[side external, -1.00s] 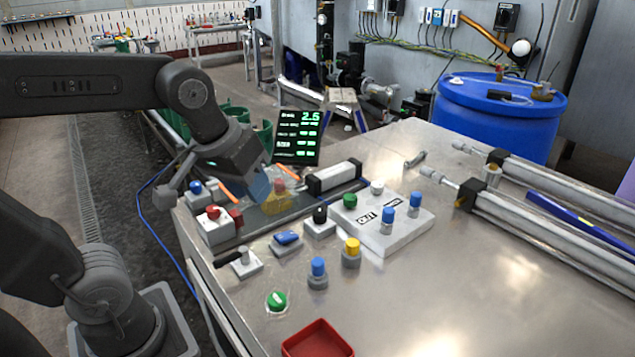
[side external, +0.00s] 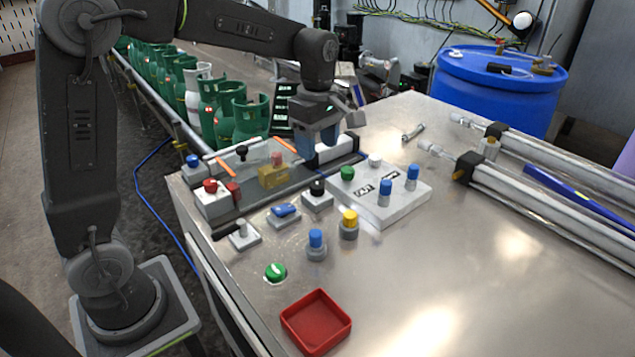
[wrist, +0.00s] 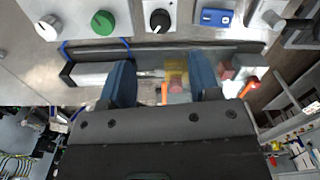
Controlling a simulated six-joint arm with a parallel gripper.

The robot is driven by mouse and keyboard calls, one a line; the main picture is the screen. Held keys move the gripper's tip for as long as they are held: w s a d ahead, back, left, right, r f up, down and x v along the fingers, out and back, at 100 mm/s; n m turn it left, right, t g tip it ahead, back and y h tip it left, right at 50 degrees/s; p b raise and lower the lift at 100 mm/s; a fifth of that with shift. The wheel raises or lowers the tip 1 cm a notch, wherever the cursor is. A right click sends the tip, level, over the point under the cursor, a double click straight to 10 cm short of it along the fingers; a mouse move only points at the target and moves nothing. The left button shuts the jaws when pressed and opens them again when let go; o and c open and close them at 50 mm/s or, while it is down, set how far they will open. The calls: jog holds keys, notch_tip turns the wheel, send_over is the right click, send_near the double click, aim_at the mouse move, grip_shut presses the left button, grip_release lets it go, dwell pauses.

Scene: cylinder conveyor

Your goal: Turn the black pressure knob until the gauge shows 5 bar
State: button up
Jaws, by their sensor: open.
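The black knob (side external: 317,187) stands on a small white block near the back of the bench. In the wrist view the black knob (wrist: 160,20) shows from above with a white pointer mark, near the top edge. My gripper (side external: 318,142) is open and points down behind the knob, above the white-and-black cylinder (side external: 350,146). In the wrist view its blue fingers (wrist: 162,80) are apart with nothing held, and the knob lies beyond their tips.
The white valve block (side external: 400,208) with green, white and blue knobs stands right of the knob. A blue switch (side external: 285,212) is at its left, and blue and yellow knobs (side external: 349,220) are in front. A red tray (side external: 316,320) lies at the front; bench to its right is clear.

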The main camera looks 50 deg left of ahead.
aim_at(318, 186)
notch_tip(318, 186, down, 10)
jog(key=shift+r, duration=0.15)
dwell(0.3)
jog(key=c, duration=0.9)
